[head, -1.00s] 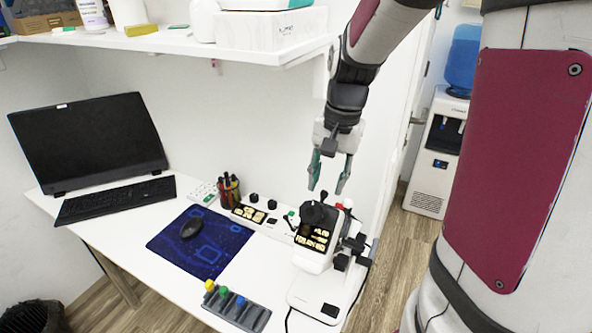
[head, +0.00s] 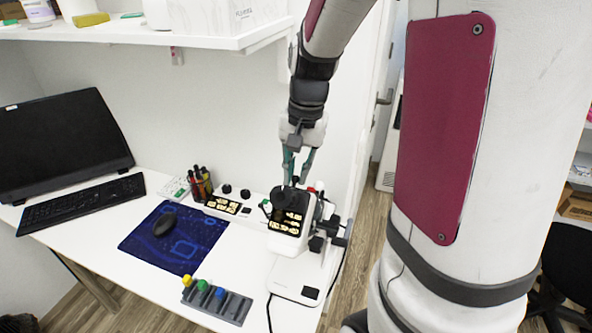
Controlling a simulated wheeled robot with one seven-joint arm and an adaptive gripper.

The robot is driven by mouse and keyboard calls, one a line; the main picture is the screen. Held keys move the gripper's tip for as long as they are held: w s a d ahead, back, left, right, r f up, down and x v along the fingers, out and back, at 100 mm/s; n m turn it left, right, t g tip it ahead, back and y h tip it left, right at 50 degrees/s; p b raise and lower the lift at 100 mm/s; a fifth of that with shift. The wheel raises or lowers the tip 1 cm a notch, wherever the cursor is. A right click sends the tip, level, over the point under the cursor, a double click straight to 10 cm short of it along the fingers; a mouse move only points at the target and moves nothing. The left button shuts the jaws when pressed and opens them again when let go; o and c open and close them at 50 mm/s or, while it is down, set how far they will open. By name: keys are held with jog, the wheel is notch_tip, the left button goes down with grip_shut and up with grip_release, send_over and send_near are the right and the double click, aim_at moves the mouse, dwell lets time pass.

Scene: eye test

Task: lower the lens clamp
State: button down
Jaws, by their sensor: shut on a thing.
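A white lensmeter-like device (head: 289,243) stands at the right end of the white desk. On its top is a black knob-like part (head: 284,197), which I take to be the lens clamp, next to panels with pale markings. My gripper (head: 292,184) points down over the device, its green-sided fingers closed on the top of the black part. The fingertips partly cover it, and the exact contact is small in this view.
A rack with coloured caps (head: 216,301), a blue mat (head: 176,240) with a mouse, a pen holder (head: 200,184), a keyboard (head: 82,203) and a monitor (head: 62,143) are on the desk. A white shelf (head: 190,40) overhangs the desk at the back.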

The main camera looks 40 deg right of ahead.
jog(key=shift+w+d+f+b, duration=0.35)
jog(key=shift+w+d+f, duration=0.25)
jog(key=shift+d+f, duration=0.3)
jog(key=shift+a, duration=0.15)
jog(key=c, duration=1.6)
grip_release()
jog(key=shift+o, duration=0.2)
notch_tip(320, 180, up, 12)
jog(key=s, duration=0.1)
jog(key=shift+d, duration=0.45)
